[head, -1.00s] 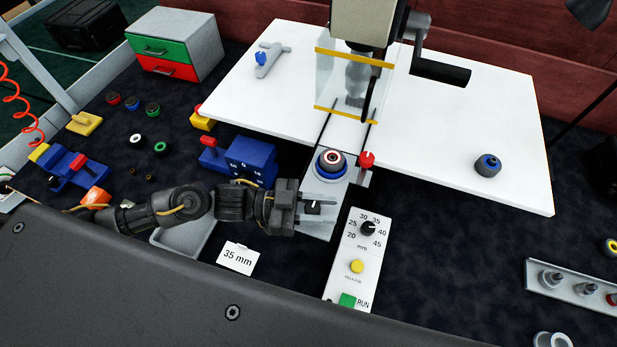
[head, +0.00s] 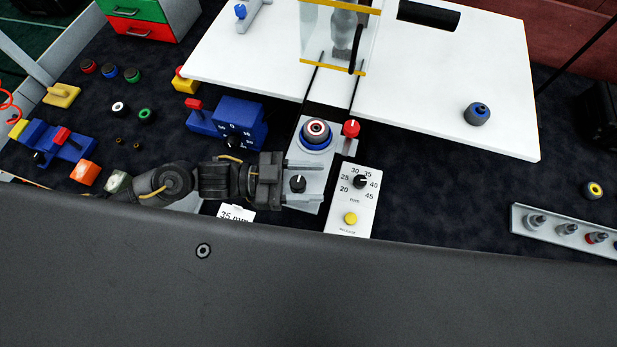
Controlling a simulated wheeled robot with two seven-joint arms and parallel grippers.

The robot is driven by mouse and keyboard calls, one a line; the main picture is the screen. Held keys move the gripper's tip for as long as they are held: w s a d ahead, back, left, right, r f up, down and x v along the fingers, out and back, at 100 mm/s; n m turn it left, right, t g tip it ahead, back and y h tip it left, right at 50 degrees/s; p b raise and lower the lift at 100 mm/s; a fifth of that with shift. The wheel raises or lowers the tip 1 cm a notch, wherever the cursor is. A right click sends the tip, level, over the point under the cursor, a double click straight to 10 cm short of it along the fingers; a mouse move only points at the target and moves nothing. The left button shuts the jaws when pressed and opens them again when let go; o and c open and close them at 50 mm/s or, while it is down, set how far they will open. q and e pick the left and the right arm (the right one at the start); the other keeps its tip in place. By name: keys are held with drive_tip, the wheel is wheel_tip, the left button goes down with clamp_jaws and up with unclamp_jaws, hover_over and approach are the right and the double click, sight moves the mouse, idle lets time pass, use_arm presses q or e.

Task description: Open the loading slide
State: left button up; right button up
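The loading slide is a light grey plate (head: 312,197) on rails that run back under a clear guard (head: 338,40) with yellow edges. A round part (head: 316,132) with a blue base and a red-and-white ringed top sits on the slide. A black knob (head: 297,185) with a white mark stands near the slide's front end. My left gripper (head: 302,182) reaches in from the left over this front end. Its fingers are apart, one on each side of the knob, with gaps visible. My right gripper is out of view.
A red knob (head: 351,129) stands right beside the slide. A dial panel (head: 343,208) with a yellow button is at its front right. A blue block (head: 240,118) is left of the slide. My dark body hides the front of the table.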

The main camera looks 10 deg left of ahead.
use_arm(q)
drive_tip(key=shift+a, duration=0.1)
drive_tip(key=s+a+b, duration=0.1)
drive_tip(key=a+b, duration=0.3)
drive_tip(key=a, duration=0.6)
drive_tip(key=shift+s+a, duration=0.15)
drive_tip(key=shift+a, duration=0.15)
